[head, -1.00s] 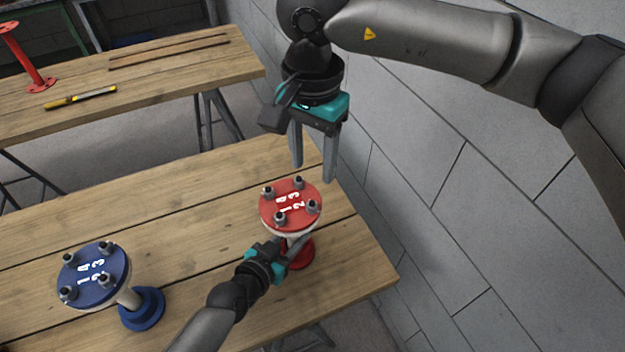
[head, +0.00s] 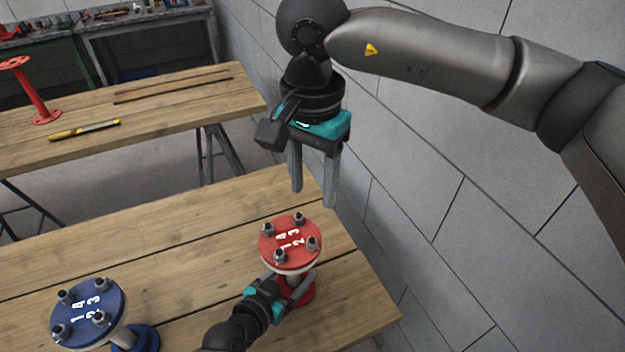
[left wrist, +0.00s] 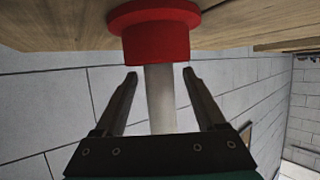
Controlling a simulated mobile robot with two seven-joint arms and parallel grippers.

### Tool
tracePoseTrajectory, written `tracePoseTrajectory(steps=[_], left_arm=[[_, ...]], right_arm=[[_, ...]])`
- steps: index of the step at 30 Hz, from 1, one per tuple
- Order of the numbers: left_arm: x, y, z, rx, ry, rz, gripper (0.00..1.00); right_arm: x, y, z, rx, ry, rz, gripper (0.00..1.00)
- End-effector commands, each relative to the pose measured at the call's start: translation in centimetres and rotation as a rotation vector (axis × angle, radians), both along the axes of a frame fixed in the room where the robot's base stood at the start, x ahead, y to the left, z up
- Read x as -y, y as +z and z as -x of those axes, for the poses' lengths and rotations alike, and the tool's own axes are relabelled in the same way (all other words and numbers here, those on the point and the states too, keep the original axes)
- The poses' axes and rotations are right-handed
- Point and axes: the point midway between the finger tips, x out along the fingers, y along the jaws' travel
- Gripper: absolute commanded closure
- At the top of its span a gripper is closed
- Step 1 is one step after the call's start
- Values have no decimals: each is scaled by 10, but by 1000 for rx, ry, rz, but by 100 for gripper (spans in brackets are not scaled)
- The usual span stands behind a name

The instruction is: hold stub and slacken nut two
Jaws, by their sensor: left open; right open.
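The red stub's flange (head: 289,243) stands near the table's right end, with several nuts and white numbers 1 to 4 on top. Nut two (head: 313,243), beside the number 2, is at its right side. My left gripper (head: 294,285) is open below the flange. In the left wrist view, its fingers (left wrist: 160,75) lie on either side of the pale pipe (left wrist: 160,100), with gaps visible; the red base (left wrist: 155,35) is at the top. My right gripper (head: 313,197) is open and empty, fingers pointing down, above the flange's far right side.
A blue stub (head: 88,312) with a numbered flange stands on the same wooden table (head: 180,235) at left. A second table (head: 160,95) behind holds a red stand (head: 38,95) and a yellow tool (head: 85,130). A grey block wall (head: 440,190) rises close at right.

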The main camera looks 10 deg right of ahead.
Motion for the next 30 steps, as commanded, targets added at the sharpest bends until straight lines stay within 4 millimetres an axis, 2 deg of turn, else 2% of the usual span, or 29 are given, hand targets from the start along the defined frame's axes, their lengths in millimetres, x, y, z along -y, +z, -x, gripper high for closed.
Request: tracePoseTrajectory(steps=[5,10,24,30], left_arm=[[-1,1,1,0,0,1,27],[-7,5,12,-1,0,2,27],[-50,35,70,-3,-1,-1,27],[-62,44,86,1,0,-1,27]], right_arm=[[0,0,0,0,0,0,46],[0,0,0,0,0,0,46],[0,0,0,0,0,0,46],[0,0,0,0,0,0,46]])
